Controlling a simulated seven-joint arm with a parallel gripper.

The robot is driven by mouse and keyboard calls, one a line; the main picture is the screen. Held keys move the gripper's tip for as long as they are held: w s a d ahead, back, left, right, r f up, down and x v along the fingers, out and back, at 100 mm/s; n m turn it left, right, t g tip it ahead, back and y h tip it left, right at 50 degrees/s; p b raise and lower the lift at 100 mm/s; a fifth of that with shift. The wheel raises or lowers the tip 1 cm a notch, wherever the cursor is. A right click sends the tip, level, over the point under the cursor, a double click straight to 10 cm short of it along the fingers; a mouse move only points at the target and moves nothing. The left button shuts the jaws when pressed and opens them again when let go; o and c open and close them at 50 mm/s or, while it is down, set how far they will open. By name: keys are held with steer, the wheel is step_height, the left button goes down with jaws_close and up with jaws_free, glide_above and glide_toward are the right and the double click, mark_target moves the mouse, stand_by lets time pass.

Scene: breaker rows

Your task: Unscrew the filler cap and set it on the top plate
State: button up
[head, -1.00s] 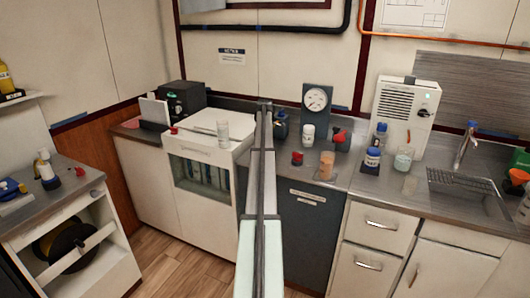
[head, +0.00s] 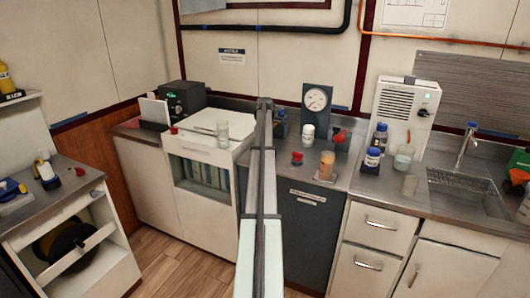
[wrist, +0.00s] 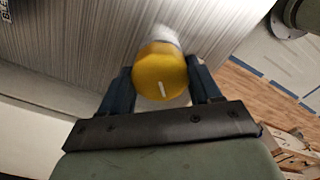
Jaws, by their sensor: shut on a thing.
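A round yellow cap (wrist: 161,76) with a short white mark on its face shows in the wrist view, matching the filler cap. My gripper (wrist: 161,84) is shut on it, one dark blue finger at each side. A white, blurred part shows just beyond the cap; I cannot tell whether the cap is joined to it. A pale, ribbed surface (wrist: 75,45) lies behind, and I cannot tell whether it is the top plate. In the head view my arm runs up the middle, and neither the cap nor the fingertips can be made out.
In the head view a counter holds a dial gauge (head: 316,110), a red cap (head: 297,158), an orange-filled beaker (head: 327,165) and several bottles. A white cabinet (head: 207,170) stands left of my arm. A sink (head: 470,190) is at the right. The floor at front left is clear.

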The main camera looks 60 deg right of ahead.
steer(key=shift+r, duration=1.9)
steer(key=shift+r, duration=0.2)
steer(key=s+d+r+m, duration=0.2)
steer(key=s+d, duration=0.4)
steer(key=s, duration=0.4)
steer(key=s+d+r+m, duration=0.1)
steer(key=s+d+m, duration=0.1)
steer(key=s+d, duration=0.5)
steer(key=shift+s+a+f+m, duration=0.3)
steer(key=shift+f+m, duration=0.35)
steer(key=shift+f, duration=0.95)
steer(key=shift+s+a+f+m, duration=0.2)
steer(key=shift+s+f+m, duration=0.3)
steer(key=shift+f, duration=1.05)
steer(key=shift+s+a+f+m, duration=0.25)
steer(key=shift+f+m, duration=0.5)
steer(key=shift+f, duration=0.85)
steer(key=shift+f, duration=0.1)
steer(key=o, duration=1)
